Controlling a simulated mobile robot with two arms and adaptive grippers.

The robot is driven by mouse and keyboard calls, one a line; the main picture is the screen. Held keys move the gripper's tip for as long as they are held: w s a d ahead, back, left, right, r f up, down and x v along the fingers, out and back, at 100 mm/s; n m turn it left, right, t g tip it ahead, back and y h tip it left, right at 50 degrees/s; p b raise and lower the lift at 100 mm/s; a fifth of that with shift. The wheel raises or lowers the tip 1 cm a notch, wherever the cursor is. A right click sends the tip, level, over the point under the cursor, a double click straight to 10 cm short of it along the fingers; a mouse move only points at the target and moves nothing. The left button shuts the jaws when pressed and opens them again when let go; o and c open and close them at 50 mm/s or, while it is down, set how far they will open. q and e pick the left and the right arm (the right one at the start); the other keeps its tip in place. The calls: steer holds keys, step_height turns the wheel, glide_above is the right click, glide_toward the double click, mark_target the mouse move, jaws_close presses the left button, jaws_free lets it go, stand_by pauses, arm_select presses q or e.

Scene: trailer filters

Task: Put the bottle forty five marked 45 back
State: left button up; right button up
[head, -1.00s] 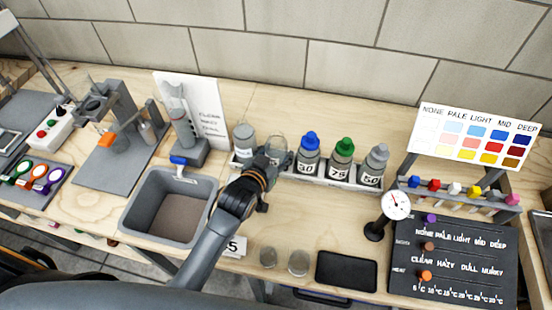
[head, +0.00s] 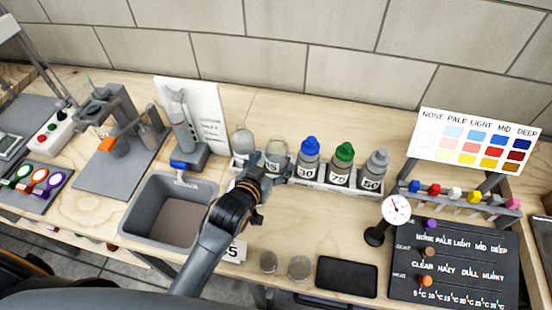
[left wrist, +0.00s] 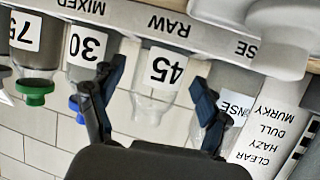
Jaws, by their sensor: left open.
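The clear bottle marked 45 (head: 276,153) stands upright in the white rack (head: 325,186), second from the left. In the left wrist view, which is upside down, its 45 label (left wrist: 164,69) is plain and its base is at the rack. My left gripper (head: 267,172) is open just in front of it. In the left wrist view its two fingers (left wrist: 158,80) appear on either side of the bottle, with visible gaps. The arm hides part of the rack. My right gripper is not in view.
A clear rinse bottle (head: 243,143) stands left of the 45 bottle, and the blue-capped 30 bottle (head: 309,158) right of it. Green-capped (head: 342,163) and grey-capped (head: 374,170) bottles follow. A grey basin (head: 170,208) lies left of my arm. A dial gauge (head: 396,210) stands right.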

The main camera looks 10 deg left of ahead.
mark_target(272, 164)
arm_select(q)
steer(key=v, duration=0.4)
steer(key=shift+s+r, duration=0.1)
steer(key=shift+s, duration=0.15)
steer(key=shift+r, duration=0.1)
